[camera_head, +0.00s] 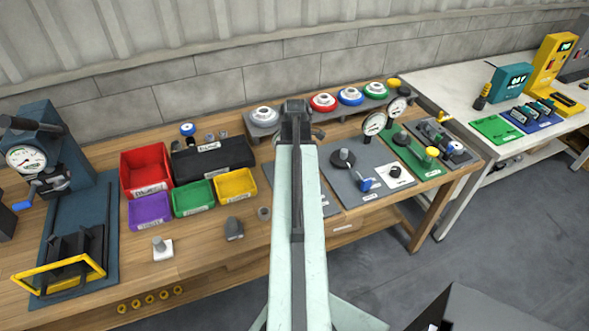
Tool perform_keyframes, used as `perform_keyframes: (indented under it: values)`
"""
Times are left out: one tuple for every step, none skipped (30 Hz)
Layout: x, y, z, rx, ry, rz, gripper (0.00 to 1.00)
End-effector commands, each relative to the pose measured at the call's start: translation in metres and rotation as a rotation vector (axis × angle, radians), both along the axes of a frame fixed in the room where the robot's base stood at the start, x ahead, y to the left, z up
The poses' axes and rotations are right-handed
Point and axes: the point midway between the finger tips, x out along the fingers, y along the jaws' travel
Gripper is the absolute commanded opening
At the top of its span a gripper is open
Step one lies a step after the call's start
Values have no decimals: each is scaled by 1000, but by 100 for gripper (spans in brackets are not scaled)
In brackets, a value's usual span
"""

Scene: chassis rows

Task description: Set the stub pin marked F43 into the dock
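My gripper (296,108) is at the far end of my pale arm, over the back of the wooden bench; I see it from behind, and its fingers are not clear. A grey pin (158,243) stands on a white square plate (165,255) at the front left of the bench. A dark grey piece (233,229) and a small grey cylinder (264,213) are on the wood left of my arm. A dark knob (395,171) sits on a white labelled plate (403,181) at the right. No F43 mark is readable, and I cannot tell which part is the dock.
Red (147,171), purple (149,210), green (192,198) and yellow (235,186) bins stand left of my arm. A blue gauge press (60,170) is at the far left. Gauges (374,124) stand at the right. The front wood between pin and arm is partly clear.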

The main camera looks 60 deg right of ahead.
Motion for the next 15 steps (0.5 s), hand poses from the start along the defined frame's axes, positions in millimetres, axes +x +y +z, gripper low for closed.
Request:
perform_keyframes:
  values:
    - [0,0,-2,0,0,0,0]
    - [0,0,-2,0,0,0,0]
    - [0,0,-3,0,0,0,0]
    - [0,0,-4,0,0,0,0]
    - [0,0,-4,0,0,0,0]
    - [0,0,-5,0,0,0,0]
    - [0,0,-6,0,0,0,0]
    - [0,0,-6,0,0,1,0]
    - [0,0,-7,0,0,1,0]
    - [0,0,-7,0,0,1,0]
    - [0,0,-8,0,0,1,0]
    - [0,0,-8,0,0,1,0]
    - [0,0,-8,0,0,1,0]
    - [0,0,-8,0,0,1,0]
    - [0,0,-8,0,0,1,0]
